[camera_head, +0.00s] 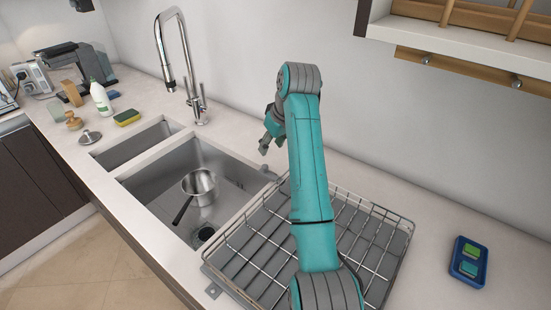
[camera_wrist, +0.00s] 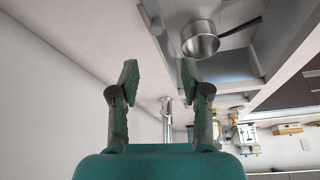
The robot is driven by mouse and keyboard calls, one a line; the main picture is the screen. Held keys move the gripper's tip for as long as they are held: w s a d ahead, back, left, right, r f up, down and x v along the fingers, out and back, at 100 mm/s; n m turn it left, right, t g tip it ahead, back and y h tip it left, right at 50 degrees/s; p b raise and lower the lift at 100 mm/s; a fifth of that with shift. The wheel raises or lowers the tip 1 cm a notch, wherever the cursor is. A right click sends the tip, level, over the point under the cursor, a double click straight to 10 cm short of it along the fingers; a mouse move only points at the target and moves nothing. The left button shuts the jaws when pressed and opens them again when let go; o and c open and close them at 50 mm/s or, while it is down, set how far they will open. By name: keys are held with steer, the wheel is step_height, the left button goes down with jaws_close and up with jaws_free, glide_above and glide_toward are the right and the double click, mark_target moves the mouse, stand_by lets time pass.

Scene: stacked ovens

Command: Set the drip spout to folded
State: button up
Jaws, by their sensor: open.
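A small grey tab (camera_head: 268,172), which looks like the drip spout, sticks out at the rack's back left corner beside the sink's edge. It is small, and I cannot tell its fold angle. A dark grey piece in the wrist view (camera_wrist: 152,16), at the top edge, may be the same part. The wire dish rack (camera_head: 250,238) stands on a grey tray right of the sink, partly hidden by my arm. My gripper (camera_head: 266,146) is above and behind the tab, apart from it. In the wrist view its two fingers (camera_wrist: 160,72) are spread with nothing between them.
The sink (camera_head: 160,185) holds a steel pot (camera_head: 199,187) with a dark handle. A tall faucet (camera_head: 203,112) stands behind it. A blue dish with sponges (camera_head: 468,262) is at right. A wall shelf (camera_head: 460,38) hangs upper right. The counter behind the rack is clear.

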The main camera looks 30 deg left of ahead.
mark_target(265, 166)
steer(key=x, duration=1)
steer(key=shift+w+d+f, duration=0.2)
steer(key=shift+w+f, duration=0.1)
steer(key=shift+f, duration=0.1)
jaws_close()
